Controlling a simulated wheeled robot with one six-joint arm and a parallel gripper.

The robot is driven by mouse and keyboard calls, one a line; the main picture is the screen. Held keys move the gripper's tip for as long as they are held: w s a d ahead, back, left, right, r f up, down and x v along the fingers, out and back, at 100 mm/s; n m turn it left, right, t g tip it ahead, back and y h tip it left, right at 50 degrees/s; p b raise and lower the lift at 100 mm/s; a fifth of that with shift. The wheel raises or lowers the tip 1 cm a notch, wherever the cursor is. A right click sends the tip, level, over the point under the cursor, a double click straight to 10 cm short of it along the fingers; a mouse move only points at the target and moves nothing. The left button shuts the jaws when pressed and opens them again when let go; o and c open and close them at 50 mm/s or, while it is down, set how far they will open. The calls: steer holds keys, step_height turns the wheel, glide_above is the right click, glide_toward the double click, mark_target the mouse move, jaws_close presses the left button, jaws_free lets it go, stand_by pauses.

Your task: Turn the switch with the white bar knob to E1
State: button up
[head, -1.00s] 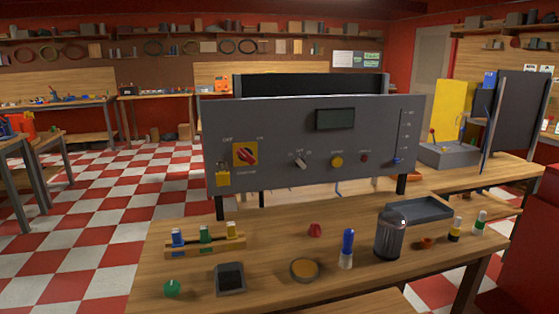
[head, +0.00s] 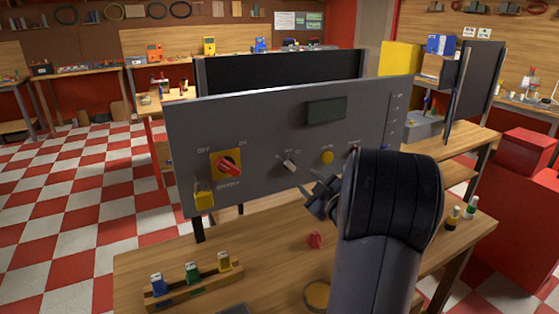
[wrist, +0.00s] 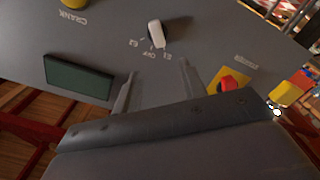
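The switch with the white bar knob (head: 289,165) sits mid-panel on the upright grey panel (head: 250,115). In the wrist view the white bar knob (wrist: 155,33) stands out from the panel, with the labels E2, OFF and E1 (wrist: 167,58) around one end. That end faces the OFF and E1 side; I cannot tell exactly which mark it is on. My gripper (head: 321,197) is in front of the panel, to the right of and below the knob. In the wrist view my gripper (wrist: 157,69) has its two fingers spread, empty, and apart from the knob.
A red rotary switch (head: 229,166) on a yellow plate, a yellow padlock (head: 203,195), a yellow button (head: 327,157) and a dark display (head: 326,111) share the panel.

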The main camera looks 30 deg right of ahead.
mark_target(289, 165)
steer(key=w, duration=0.3)
steer(key=w+p, duration=0.1)
steer(key=w, duration=0.3)
steer(key=w+p, duration=0.1)
steer(key=w, duration=0.2)
steer(key=shift+w+d, duration=0.2)
steer(key=shift+d, duration=0.1)
jaws_close()
